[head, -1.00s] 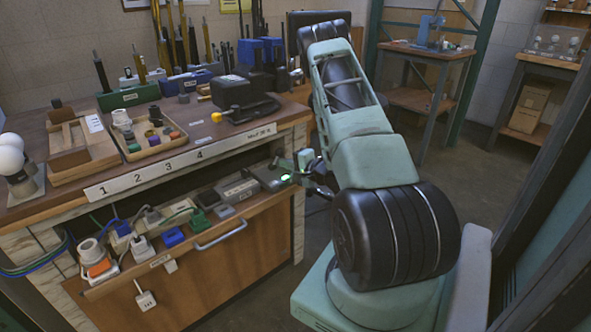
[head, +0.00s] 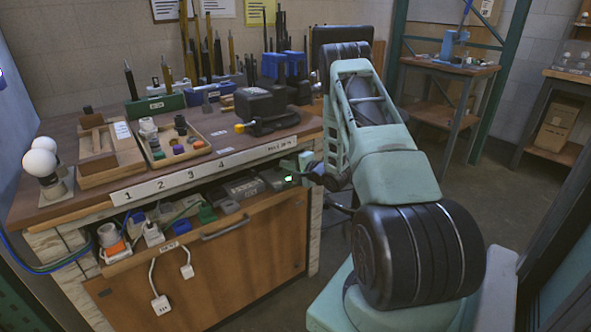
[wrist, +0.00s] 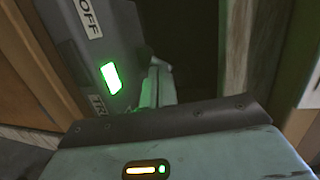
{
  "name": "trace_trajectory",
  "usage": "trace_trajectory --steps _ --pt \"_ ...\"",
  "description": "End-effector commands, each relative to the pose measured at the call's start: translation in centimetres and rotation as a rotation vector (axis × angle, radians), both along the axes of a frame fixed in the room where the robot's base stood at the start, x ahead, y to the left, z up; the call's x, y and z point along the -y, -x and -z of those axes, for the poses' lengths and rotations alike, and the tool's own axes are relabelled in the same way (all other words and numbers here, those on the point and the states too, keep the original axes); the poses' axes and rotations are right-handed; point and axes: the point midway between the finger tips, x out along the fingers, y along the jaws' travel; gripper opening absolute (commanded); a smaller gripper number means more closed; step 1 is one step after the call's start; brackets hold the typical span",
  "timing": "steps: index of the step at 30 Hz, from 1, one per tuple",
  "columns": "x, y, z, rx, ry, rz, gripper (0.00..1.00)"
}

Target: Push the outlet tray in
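The outlet tray (head: 250,222) is a wooden drawer under the workbench top, with a grey bar handle on its front. Plugs and adapters sit along it, and most of its depth is under the bench top. A grey box with a lit green switch (head: 288,179) is at its right end; the switch also shows large in the wrist view (wrist: 111,77), by an "OFF" label. My gripper (head: 309,166) is at the tray's right end, close to this box. Its fingers are mostly hidden, so I cannot tell their opening or any contact.
The bench top (head: 80,132) carries a wooden parts tray (head: 172,150), a black tool (head: 262,108) and white bulbs (head: 40,165). Two white cords hang over the tray front, one ending in a plug (head: 160,305). Open floor lies right of the bench.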

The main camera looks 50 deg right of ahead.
Motion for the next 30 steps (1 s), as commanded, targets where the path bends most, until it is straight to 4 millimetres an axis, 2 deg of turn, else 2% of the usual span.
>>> trace_trajectory --steps 1,9,14,17,30 --pt "0.1 -0.5 -0.3 0.009 0.004 0.0 0.0" --pt "0.1 -0.6 -0.4 0.011 0.005 0.0 0.0" --pt "0.1 0.3 -0.6 0.01 0.007 0.001 0.0" --pt "-0.1 2.0 -1.0 0.009 0.005 0.003 0.0" --pt "-1.3 12.2 -2.8 0.003 0.001 0.005 0.0"
